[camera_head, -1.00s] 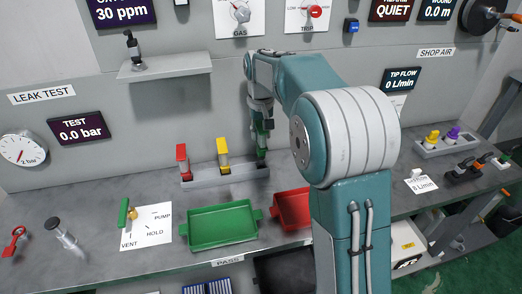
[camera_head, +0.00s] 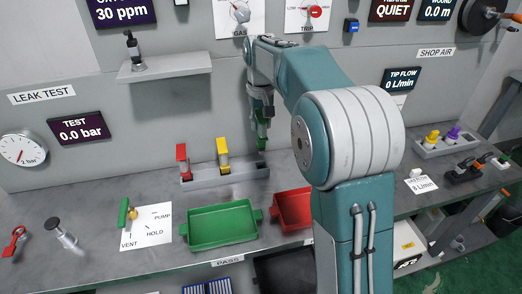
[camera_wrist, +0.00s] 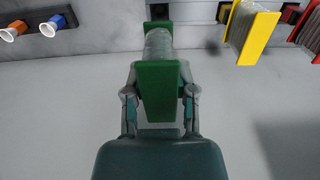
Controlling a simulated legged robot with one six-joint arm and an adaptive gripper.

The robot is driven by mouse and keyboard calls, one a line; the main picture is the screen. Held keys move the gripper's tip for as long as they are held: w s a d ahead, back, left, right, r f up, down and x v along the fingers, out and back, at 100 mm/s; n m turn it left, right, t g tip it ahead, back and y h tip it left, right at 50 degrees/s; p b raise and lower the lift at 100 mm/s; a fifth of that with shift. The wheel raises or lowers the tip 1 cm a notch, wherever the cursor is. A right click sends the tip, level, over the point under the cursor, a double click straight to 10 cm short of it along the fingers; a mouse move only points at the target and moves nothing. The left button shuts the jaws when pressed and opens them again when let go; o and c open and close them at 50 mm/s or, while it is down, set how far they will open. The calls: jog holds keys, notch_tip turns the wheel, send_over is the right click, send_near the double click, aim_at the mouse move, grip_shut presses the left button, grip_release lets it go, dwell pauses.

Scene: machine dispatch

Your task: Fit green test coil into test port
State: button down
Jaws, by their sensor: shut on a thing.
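My gripper (camera_head: 262,113) is shut on the green test coil (camera_head: 262,142), above the right end of the grey rack (camera_head: 239,175). In the wrist view the green coil (camera_wrist: 160,85) sits between the two fingers of my gripper (camera_wrist: 160,100), with its grey winding and far green flange towards the rack. In the head view the coil hangs upright and appears clear of the rack. A yellow coil (camera_head: 223,152) and a red coil (camera_head: 182,158) stand in the rack to the left. I cannot tell which fitting is the test port.
A green tray (camera_head: 222,240) and a red tray (camera_head: 291,222) lie in front of the rack. A valve card (camera_head: 146,238) with a green lever and a metal fitting (camera_head: 65,239) are at the left. A shelf (camera_head: 165,71) juts from the wall.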

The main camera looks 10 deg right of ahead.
jog(key=shift+r, duration=1.05)
dwell(0.8)
